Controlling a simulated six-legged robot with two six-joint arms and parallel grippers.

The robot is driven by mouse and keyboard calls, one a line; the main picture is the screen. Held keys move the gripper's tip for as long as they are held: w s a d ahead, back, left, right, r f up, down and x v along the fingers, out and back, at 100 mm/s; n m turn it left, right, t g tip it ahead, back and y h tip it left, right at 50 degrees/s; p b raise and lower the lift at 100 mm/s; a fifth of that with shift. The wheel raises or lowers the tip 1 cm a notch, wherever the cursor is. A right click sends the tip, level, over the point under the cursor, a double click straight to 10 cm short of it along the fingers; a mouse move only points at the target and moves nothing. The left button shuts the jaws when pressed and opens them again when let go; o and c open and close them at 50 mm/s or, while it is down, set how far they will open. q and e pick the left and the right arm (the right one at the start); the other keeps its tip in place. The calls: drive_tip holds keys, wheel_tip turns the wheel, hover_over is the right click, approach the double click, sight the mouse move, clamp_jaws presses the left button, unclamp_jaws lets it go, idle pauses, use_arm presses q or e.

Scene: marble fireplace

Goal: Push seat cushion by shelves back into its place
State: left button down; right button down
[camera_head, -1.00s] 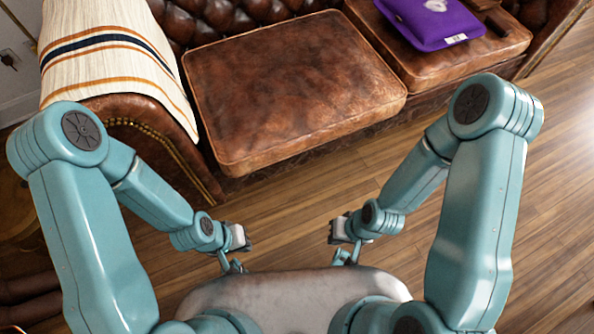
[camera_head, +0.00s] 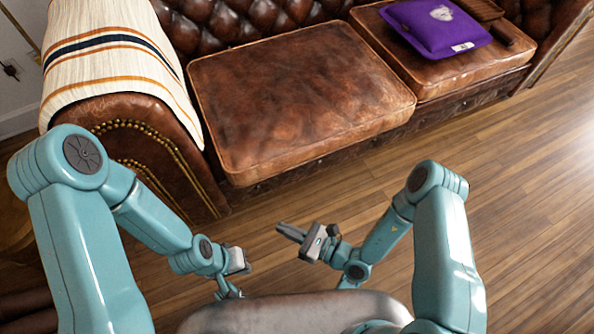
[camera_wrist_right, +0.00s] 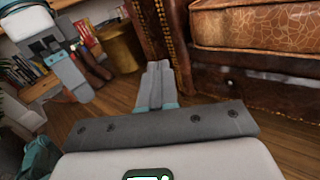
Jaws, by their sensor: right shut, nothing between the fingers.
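The brown leather seat cushion (camera_head: 300,95) on the left half of the sofa sits askew, its front edge jutting over the sofa's base. Its front corner also shows at the upper right of the right wrist view (camera_wrist_right: 255,25). My right gripper (camera_head: 282,229) is shut and empty, apart from the cushion, in front of it and over the floor. Its closed fingers show in the right wrist view (camera_wrist_right: 158,72). My left gripper (camera_head: 240,263) is low in front of the sofa's left arm, clear of the cushion; its fingers are not clear enough to judge.
The other seat cushion (camera_head: 440,65) carries a purple pillow (camera_head: 436,25). A striped blanket (camera_head: 110,55) drapes the sofa's left arm (camera_head: 150,135). Shelves with books (camera_wrist_right: 20,70) stand left in the right wrist view. The wooden floor (camera_head: 500,190) is open at right.

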drive_tip(key=w+d+f+m+t+h, duration=0.4)
drive_tip(key=w+d+m+t+h, duration=0.3)
drive_tip(key=d+t+h, duration=0.15)
drive_tip(key=b, duration=0.4)
approach(294, 164)
drive_tip(key=shift+g+h, duration=0.35)
drive_tip(key=shift+h, duration=0.1)
drive_tip(key=x, duration=0.6)
drive_tip(key=shift+s+a+r, duration=0.1)
drive_tip(key=shift+a+r, duration=0.05)
drive_tip(key=shift+r, duration=0.2)
drive_tip(key=shift+w+a+r, duration=0.1)
drive_tip(key=shift+w+a, duration=0.05)
drive_tip(key=shift+w, duration=0.3)
